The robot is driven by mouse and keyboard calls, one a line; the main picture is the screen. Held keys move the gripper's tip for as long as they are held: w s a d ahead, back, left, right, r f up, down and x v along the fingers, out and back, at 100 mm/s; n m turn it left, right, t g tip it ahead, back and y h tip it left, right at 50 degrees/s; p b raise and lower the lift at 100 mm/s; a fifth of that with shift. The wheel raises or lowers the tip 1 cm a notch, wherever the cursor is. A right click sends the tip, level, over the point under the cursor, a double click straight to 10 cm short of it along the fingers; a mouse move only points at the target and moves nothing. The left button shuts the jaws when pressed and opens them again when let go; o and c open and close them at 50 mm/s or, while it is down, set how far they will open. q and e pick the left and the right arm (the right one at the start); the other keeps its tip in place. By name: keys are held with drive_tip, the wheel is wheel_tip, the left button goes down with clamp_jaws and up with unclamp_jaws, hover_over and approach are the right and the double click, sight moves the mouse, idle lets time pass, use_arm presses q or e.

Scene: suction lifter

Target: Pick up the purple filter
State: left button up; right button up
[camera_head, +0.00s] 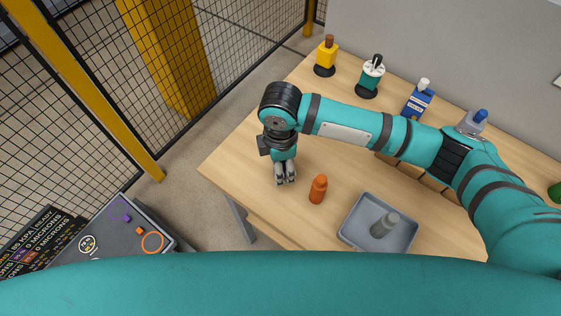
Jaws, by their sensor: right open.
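I see no purple filter standing on the table; only small purple marks (125,217) show on a grey panel at the lower left, too small to identify. An orange filter-like bottle (318,190) stands upright on the wooden table. A grey one (384,225) is in a grey tray (362,206) at the table's front. My right gripper (285,181) points down over the table's left part, to the left of the orange bottle and apart from it. It is open, with nothing seen between its fingers. My left gripper is out of view.
A yellow-topped device (326,56), a teal device (371,74) and a blue box-like one (418,99) stand along the table's back edge. The grey panel (100,250) carries an orange ring. A black mesh fence with yellow posts (88,88) stands at the left.

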drive_tip(key=c, duration=1)
drive_tip(key=shift+r, duration=0.1)
